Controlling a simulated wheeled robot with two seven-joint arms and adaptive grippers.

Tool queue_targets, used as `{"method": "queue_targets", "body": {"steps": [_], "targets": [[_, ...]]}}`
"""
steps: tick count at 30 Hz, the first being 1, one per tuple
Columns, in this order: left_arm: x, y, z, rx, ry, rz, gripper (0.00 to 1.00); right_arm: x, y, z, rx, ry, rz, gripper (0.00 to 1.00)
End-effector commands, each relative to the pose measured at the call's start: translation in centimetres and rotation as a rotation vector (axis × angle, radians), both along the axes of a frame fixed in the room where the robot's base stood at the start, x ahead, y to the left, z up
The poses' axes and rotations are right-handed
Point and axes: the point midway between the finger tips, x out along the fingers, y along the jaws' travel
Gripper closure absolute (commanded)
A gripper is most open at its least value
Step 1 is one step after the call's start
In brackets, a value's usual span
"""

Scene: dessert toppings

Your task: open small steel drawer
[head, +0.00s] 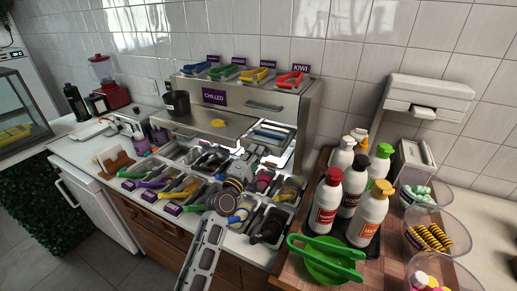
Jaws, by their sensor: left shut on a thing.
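The small steel drawer (291,138) is at the right side of the steel chilled unit (312,112). It stands out from the unit, with blue items visible inside. My left gripper (246,155) reaches up from the bottom middle to the drawer's front edge. It is shut, apparently on the drawer's handle, though the fingers hide the contact. My right gripper is not in view.
Steel topping trays with coloured scoops fill the counter below the unit. Coloured tongs (292,79) lie on top of the unit. A black mug (177,102) is at its left.

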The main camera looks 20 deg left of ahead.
Motion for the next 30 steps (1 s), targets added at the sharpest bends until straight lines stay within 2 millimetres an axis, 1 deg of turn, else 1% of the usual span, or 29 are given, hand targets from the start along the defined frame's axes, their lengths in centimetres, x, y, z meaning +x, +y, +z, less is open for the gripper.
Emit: {"method": "queue_targets", "body": {"steps": [4,14,15,20,30], "targets": [[-0.4,0.1,-0.2,0.002,0.004,0.0,1.0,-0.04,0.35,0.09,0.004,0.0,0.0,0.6],[-0.45,0.09,-0.2,0.002,0.004,-0.001,1.0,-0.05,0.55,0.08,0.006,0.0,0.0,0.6],[-0.45,0.09,-0.18,0.002,0.004,-0.001,0.9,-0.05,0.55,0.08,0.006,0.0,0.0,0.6],[-0.44,0.07,-0.13,0.001,0.003,-0.001,0.7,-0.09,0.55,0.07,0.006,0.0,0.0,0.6],[-0.46,0.06,-0.01,0.0,0.001,-0.001,0.69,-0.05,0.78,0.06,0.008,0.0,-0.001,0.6]]}}
